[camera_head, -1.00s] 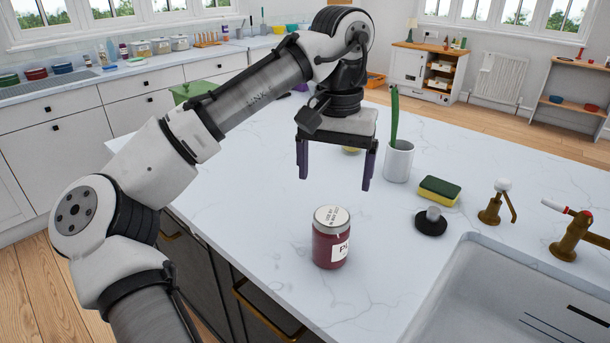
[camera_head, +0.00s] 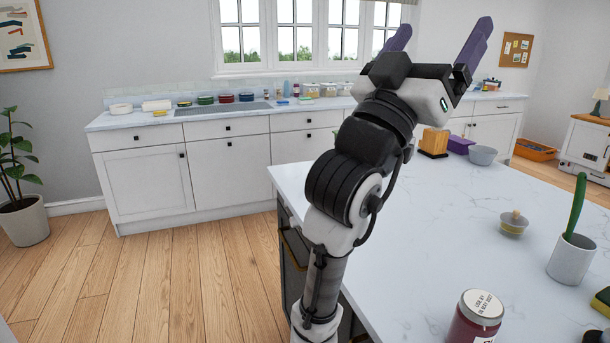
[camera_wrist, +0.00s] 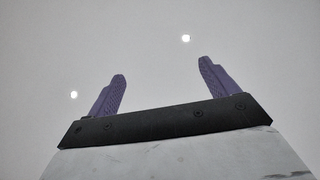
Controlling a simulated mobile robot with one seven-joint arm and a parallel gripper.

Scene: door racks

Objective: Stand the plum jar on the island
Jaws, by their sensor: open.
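The plum jar (camera_head: 474,322) stands upright on the white marble island (camera_head: 455,215), near its front edge at the bottom right of the head view. It has a silvery lid with printed text and dark red contents, and its lower part is cut off by the picture edge. My gripper (camera_head: 442,42) is raised high above the island, well apart from the jar, with its purple fingers pointing up. The fingers are spread and empty. In the wrist view my gripper (camera_wrist: 160,90) shows the two open fingers against a plain pale ceiling with small lights.
A white cup (camera_head: 571,259) with a green utensil, a small lidded pot (camera_head: 514,224) and a sponge (camera_head: 602,301) stand on the island. A grey bowl (camera_head: 482,155), purple tub (camera_head: 459,145) and wooden block (camera_head: 433,143) sit at its far end. The island's middle is clear.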

